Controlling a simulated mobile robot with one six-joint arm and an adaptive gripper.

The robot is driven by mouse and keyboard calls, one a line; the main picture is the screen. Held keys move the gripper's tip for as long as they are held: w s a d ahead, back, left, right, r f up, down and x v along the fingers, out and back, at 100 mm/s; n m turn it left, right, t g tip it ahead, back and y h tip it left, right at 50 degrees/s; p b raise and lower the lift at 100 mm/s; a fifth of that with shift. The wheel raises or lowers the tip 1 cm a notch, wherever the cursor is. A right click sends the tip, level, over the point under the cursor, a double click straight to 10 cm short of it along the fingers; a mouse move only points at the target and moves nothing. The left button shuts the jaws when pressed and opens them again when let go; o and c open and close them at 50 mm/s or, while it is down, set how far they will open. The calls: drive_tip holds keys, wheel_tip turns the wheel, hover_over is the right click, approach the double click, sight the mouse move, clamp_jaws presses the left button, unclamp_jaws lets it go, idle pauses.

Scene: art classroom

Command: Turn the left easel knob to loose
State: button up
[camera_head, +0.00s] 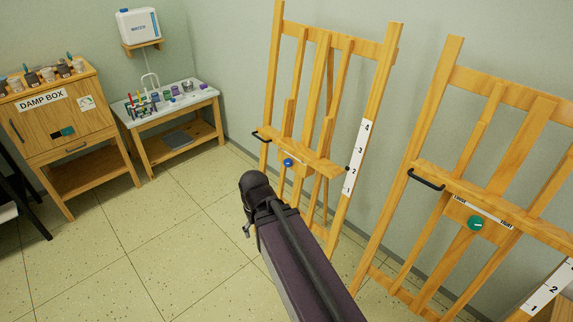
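The left easel (331,47) is light wood and stands against the wall at the centre. Its blue round knob (288,162) sits at the front below the ledge, with a small pale mark on its face. A pale label strip shows beside the knob, too small to read. My arm (303,262), a dark purple link with a black joint at its far end, rises from the bottom, in front of the left easel's lower part. The joint is below and left of the blue knob, apart from it in the picture. I cannot make out my gripper's fingers.
A second easel with a green knob (475,223) stands at right. Both easels have black handles and numbered white scales. A damp box cabinet (72,122) and a table (206,96) with jars stand at back left. The tiled floor (190,230) between is clear.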

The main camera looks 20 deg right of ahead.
drive_tip(key=w+d+f+m+t+h+b, duration=0.1)
drive_tip(key=w+d+f+m+h+b, duration=0.2)
drive_tip(key=w+d+f+b, duration=0.35)
drive_tip(key=m+t+h+b, duration=0.7)
drive_tip(key=h+b, duration=0.6)
drive_tip(key=b, duration=1.3)
approach(286, 164)
drive_tip(key=v, duration=0.3)
drive_tip(key=shift+r, duration=0.2)
drive_tip(key=shift+d, duration=0.15)
drive_tip(key=x, duration=1.3)
drive_tip(key=shift+d+f, duration=0.1)
drive_tip(key=shift+d, duration=0.2)
drive_tip(key=c, duration=1.1)
